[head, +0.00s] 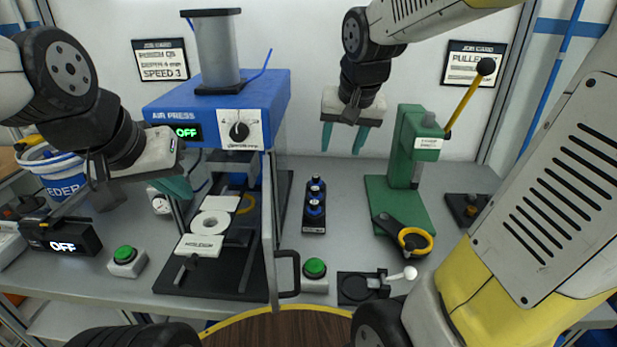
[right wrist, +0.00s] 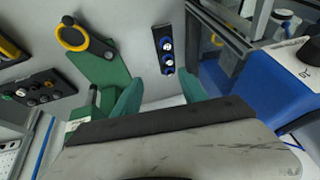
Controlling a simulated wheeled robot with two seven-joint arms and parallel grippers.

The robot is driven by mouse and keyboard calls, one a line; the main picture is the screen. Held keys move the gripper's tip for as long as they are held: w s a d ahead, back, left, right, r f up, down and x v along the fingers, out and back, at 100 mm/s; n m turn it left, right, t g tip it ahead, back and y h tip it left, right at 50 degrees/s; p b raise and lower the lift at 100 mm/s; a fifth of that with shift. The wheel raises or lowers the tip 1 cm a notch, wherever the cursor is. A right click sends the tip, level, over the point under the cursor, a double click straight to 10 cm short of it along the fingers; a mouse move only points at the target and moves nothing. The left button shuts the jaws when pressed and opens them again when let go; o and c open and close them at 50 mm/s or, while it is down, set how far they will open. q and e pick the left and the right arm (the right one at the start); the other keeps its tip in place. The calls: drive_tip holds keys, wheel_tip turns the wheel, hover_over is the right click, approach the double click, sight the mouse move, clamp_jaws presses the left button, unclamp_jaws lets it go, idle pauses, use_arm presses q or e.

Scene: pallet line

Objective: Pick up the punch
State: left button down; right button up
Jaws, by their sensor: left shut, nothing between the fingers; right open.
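A narrow black holder (head: 314,229) stands on the grey bench, with small upright blue-and-black pieces in a row that look like punches (head: 315,193). The holder also shows in the right wrist view (right wrist: 166,51), beyond my fingers. I cannot tell which piece is the one named. My right gripper (head: 343,151) is open and empty, above and behind the holder, with teal fingers pointing down. In the right wrist view, its fingers (right wrist: 160,98) are spread with nothing between them. My left gripper (head: 178,188) is shut and empty, left of the blue air press.
The blue air press (head: 218,95) reads OFF; its clear guard door with a black handle (head: 286,273) stands left of the holder. A green lever press (head: 408,150) stands to the right. Green buttons (head: 314,268) and a black fixture (head: 362,287) lie in front.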

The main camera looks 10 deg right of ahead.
drive_tip(key=w+f+m+h, duration=0.15)
drive_tip(key=w+f, duration=0.35)
drive_tip(key=w, duration=0.6)
drive_tip(key=m+g, duration=0.1)
drive_tip(key=m, duration=0.1)
hover_over(316, 175)
drive_tip(key=s+a, duration=0.2)
drive_tip(key=s, duration=0.1)
wheel_tip(316, 175, down, 13)
drive_tip(key=shift+h, duration=0.45)
drive_tip(key=x, duration=0.3)
drive_tip(key=d+x, duration=0.1)
drive_tip(key=x, duration=0.1)
drive_tip(key=shift+w, duration=0.3)
clamp_jaws()
